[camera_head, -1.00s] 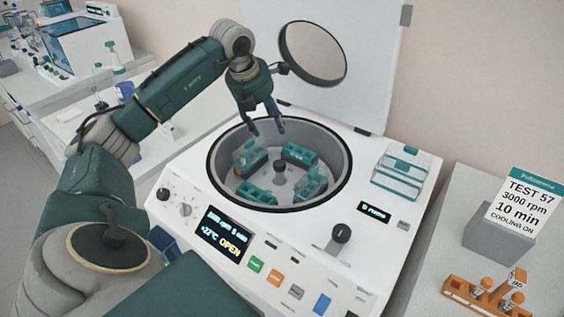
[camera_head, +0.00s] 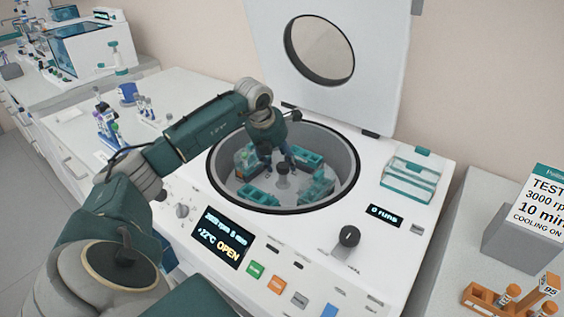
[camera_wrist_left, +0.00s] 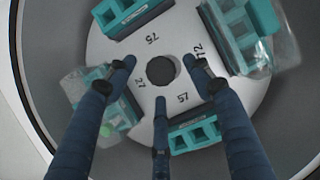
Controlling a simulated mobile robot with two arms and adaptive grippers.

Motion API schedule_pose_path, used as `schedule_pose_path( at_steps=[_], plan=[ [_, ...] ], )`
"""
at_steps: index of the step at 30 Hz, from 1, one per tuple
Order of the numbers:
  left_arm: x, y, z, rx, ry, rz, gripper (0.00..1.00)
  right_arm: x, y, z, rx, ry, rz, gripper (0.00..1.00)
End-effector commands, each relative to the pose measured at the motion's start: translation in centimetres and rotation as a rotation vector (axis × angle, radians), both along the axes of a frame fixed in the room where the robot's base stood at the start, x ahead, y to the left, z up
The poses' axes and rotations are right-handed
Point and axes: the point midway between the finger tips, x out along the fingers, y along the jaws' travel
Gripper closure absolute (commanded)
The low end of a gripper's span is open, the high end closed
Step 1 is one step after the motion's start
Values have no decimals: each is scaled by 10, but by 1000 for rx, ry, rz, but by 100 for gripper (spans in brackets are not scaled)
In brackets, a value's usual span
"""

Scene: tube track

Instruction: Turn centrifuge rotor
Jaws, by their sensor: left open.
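The centrifuge (camera_head: 400,238) stands with its lid (camera_head: 375,55) up, and its display reads OPEN. Inside the round bowl (camera_head: 347,160) is the rotor, a pale disc (camera_wrist_left: 178,38) marked with numbers, with a dark central hub (camera_head: 282,168). Teal buckets (camera_head: 258,196) sit around the disc, and some hold clear tube holders. My left gripper (camera_head: 276,163) reaches down into the bowl from the left. In the left wrist view its fingers (camera_wrist_left: 160,75) are spread and empty over the disc, around the hub (camera_wrist_left: 160,70). I cannot tell whether they touch the rotor. My right gripper is out of view.
The bowl's dark rim (camera_head: 222,190) surrounds the arm's reach. A clear rack with teal parts (camera_head: 410,175) lies on the centrifuge's right top, near a black knob (camera_head: 349,237). An orange tube rack (camera_head: 485,296) and a sign (camera_head: 540,205) stand on the right bench.

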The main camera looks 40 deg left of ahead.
Motion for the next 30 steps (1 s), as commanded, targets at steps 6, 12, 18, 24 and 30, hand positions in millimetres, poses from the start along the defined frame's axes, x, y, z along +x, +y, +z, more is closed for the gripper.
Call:
schedule_pose_path(
  at_steps=[6,12,18,24,30],
  plan=[
    [7,1,-18,-1,2,1,48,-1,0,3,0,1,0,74],
    [8,1,-20,1,0,0,48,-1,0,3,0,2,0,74],
    [8,1,-20,1,0,0,68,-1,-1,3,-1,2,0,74],
    [9,1,-19,-1,-3,0,100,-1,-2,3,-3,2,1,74],
    [12,-1,-18,-3,-6,5,100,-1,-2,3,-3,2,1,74]
  ],
)
